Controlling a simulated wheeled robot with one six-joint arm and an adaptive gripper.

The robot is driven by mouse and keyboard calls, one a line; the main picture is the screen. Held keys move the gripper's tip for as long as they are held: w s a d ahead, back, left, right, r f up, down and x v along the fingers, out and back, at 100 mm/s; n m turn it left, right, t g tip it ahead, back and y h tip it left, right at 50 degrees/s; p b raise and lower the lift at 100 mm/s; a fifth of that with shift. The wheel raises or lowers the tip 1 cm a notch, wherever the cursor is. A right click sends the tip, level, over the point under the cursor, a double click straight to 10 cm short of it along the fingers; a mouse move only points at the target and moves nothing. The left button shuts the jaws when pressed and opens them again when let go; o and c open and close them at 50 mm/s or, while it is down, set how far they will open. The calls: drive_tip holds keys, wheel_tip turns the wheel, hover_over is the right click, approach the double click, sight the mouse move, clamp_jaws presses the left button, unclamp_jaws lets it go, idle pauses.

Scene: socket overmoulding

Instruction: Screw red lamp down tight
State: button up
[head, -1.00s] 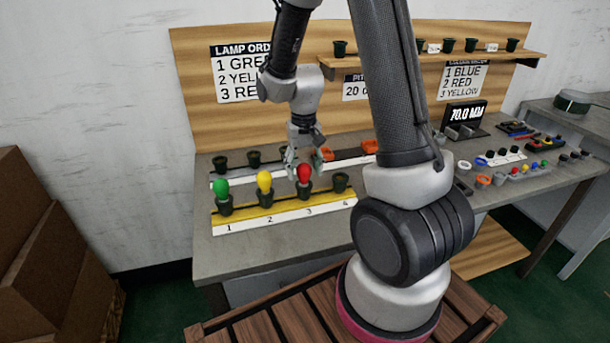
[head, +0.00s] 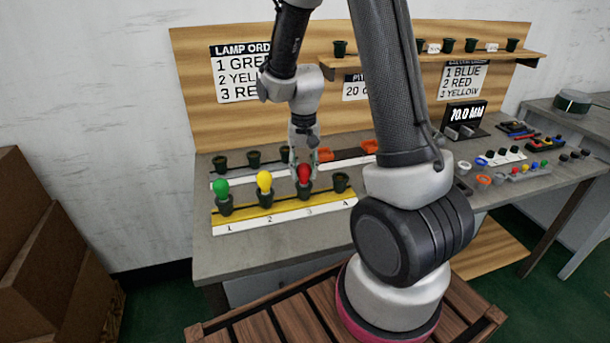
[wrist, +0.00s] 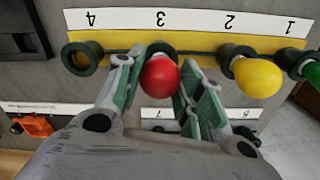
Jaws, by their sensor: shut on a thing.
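The red lamp (head: 304,174) stands upright in the dark socket (head: 305,188) at position 3 of the yellow strip. My gripper (head: 304,167) comes down from above and behind it. In the wrist view the red lamp (wrist: 160,74) sits between my gripper's fingers (wrist: 156,82), which are shut on it. The wrist view shows part of socket 3 (wrist: 159,49) beyond the lamp. The lamp's base and thread are hidden, so I cannot tell how deep it sits.
A green lamp (head: 221,187) stands in socket 1 and a yellow lamp (head: 264,181) in socket 2, close to my gripper's side. Socket 4 (head: 341,182) is empty. A second row of dark sockets (head: 254,158) stands behind the yellow strip (head: 240,219).

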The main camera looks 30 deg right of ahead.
drive_tip(key=shift+m, duration=0.8)
drive_tip(key=m, duration=0.3)
drive_tip(key=shift+m, duration=0.7)
drive_tip(key=m, duration=0.4)
drive_tip(key=shift+f, duration=0.1)
drive_tip(key=shift+m, duration=0.3)
